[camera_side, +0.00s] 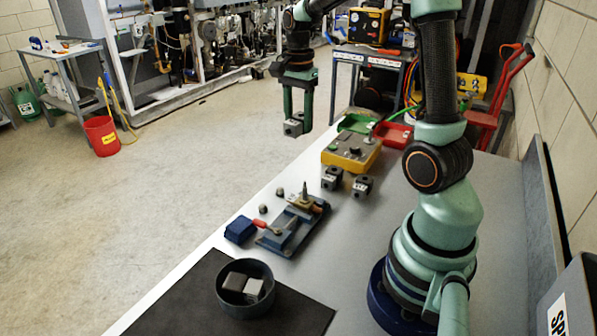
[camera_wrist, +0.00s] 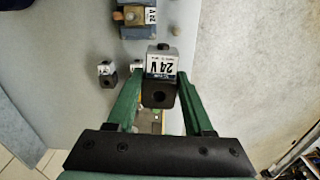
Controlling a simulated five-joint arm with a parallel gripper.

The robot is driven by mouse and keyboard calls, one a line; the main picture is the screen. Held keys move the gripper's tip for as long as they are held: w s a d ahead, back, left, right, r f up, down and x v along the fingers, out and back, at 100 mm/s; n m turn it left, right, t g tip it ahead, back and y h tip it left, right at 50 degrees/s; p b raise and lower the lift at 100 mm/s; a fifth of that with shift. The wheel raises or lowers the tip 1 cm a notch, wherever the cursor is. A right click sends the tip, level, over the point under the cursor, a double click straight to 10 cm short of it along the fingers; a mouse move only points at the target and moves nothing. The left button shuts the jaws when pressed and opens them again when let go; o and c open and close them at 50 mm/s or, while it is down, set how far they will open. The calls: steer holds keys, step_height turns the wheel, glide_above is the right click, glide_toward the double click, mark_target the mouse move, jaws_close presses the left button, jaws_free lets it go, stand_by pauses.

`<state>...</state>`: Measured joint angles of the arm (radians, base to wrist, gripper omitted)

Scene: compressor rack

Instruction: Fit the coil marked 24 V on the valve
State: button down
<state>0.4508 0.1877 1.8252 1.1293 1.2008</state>
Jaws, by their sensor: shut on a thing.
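The valve (camera_side: 304,193) has an upright stem and stands on a blue fixture (camera_side: 283,240) on the bench, apart from my gripper. The wrist view shows part of the brass valve (camera_wrist: 132,15) at the top, beside a small label that seems to read 24 V.
Two more coils (camera_side: 332,178) (camera_side: 362,186) stand on the bench near a yellow tester box (camera_side: 350,155). A green tray (camera_side: 357,123) and red tray (camera_side: 394,135) lie behind. A blue block (camera_side: 240,230) and a round bowl (camera_side: 245,307) holding grey pieces are nearer.

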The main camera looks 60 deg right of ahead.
steer(key=s+a+f, duration=0.5)
steer(key=a+f, duration=0.2)
steer(key=shift+s+a, duration=0.2)
steer(key=shift+a, duration=0.15)
steer(key=shift+f, duration=0.9)
stand_by(0.7)
steer(key=shift+f, duration=1.9)
steer(key=shift+f, duration=0.4)
jaws_free()
steer(key=shift+r, duration=0.1)
